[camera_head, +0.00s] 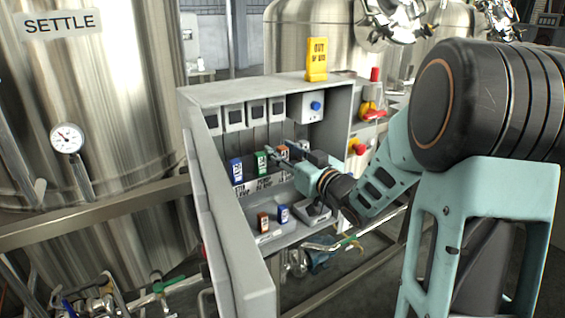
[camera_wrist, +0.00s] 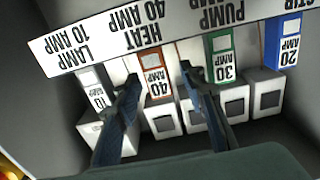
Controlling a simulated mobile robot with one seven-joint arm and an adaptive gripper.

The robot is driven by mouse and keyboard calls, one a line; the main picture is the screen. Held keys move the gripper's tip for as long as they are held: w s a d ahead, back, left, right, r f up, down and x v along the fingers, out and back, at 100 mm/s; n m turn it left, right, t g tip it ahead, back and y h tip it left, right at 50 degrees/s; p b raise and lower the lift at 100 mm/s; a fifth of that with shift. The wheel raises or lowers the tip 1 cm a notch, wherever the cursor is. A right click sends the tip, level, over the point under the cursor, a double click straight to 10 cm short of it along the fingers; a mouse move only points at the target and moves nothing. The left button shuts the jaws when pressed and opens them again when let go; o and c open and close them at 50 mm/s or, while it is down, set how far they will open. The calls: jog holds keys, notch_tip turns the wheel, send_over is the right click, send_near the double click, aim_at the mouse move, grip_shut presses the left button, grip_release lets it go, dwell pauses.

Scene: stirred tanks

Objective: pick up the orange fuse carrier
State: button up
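The orange fuse carrier (camera_head: 283,152), marked 40 AMP, sits upright in the panel above the HEAT label, right of the green carrier (camera_head: 261,162). In the wrist view the orange carrier (camera_wrist: 155,76) shows between my two fingers. My gripper (camera_wrist: 160,80) is open, one finger on each side of it, with small gaps visible beside the carrier. Whether the fingertips reach past its front face I cannot tell. In the head view my gripper (camera_head: 279,149) partly covers the carrier.
The green 30 AMP carrier (camera_wrist: 222,55) is close beside one finger; the grey 10 AMP carrier (camera_wrist: 96,92) is near the other. A blue carrier (camera_head: 236,170) is farther along. Brown-red (camera_head: 263,221) and blue (camera_head: 283,213) blocks stand on the cabinet floor. The cabinet wall (camera_head: 225,225) is at left.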

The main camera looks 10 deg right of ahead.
grip_shut()
jog(key=shift+r, duration=0.3)
dwell(0.4)
